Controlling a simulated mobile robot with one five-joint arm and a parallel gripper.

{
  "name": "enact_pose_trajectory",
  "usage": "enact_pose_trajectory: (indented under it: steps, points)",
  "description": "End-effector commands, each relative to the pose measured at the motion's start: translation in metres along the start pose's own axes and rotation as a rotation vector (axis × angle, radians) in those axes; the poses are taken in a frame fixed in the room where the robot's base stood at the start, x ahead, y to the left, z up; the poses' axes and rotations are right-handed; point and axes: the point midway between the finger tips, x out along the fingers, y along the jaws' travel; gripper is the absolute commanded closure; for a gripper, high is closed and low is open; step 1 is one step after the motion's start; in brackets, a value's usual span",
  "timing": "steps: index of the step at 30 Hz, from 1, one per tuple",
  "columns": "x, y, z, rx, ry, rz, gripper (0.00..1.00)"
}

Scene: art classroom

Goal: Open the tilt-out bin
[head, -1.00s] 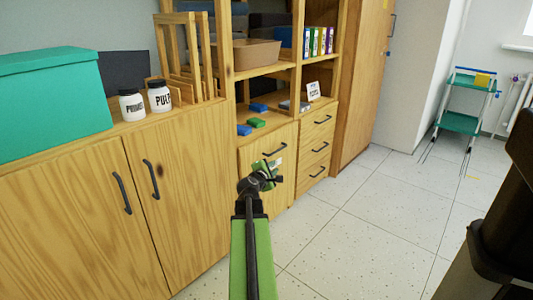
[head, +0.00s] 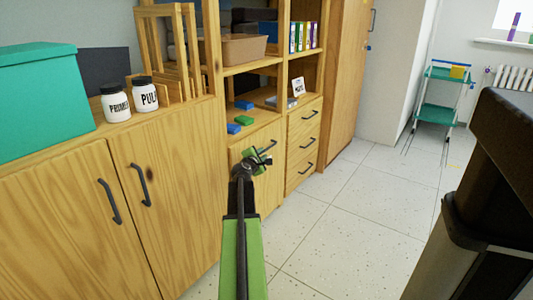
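The tilt-out bin appears to be the wooden front panel (head: 271,184) left of the drawers, under the open shelf. It stands shut, flush with the cabinet. Its dark bar handle (head: 268,146) is near the top of the panel. My gripper (head: 267,157), green and black, is in front of the panel, overlapping the handle's lower left in the head view. I cannot tell whether it touches the handle. Its fingers are small and partly hidden, so their opening is unclear. My green arm covers the panel's lower left.
Three drawers (head: 304,142) with dark handles are right of the bin. A two-door cabinet (head: 75,215) stands at left, with jars and a teal box (head: 38,98) on top. A dark object (head: 500,170) blocks the right foreground. The tiled floor between is clear.

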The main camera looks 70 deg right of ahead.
Motion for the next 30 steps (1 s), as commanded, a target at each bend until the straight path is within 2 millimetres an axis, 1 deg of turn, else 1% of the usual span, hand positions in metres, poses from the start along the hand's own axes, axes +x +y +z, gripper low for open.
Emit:
enact_pose_trajectory:
  steps: [1,3,6,10,14,22,24,27,30]
  points:
    - [0.019,-0.001,-0.002,0.000,-0.001,-0.001,0.80]
    - [0.036,-0.001,-0.002,0.000,-0.002,-0.001,0.80]
    - [0.057,-0.001,0.000,0.001,-0.002,-0.002,0.80]
    - [0.074,-0.001,0.000,0.000,-0.001,-0.001,0.80]
    - [0.081,-0.001,0.001,0.000,-0.001,-0.001,0.80]
    - [0.081,-0.001,0.001,0.000,-0.001,-0.001,0.80]
    - [0.081,-0.001,0.001,0.000,-0.001,-0.001,0.89]
    - [0.081,-0.001,0.001,0.000,-0.001,-0.001,1.00]
    - [0.081,-0.001,0.001,0.000,-0.001,-0.001,1.00]
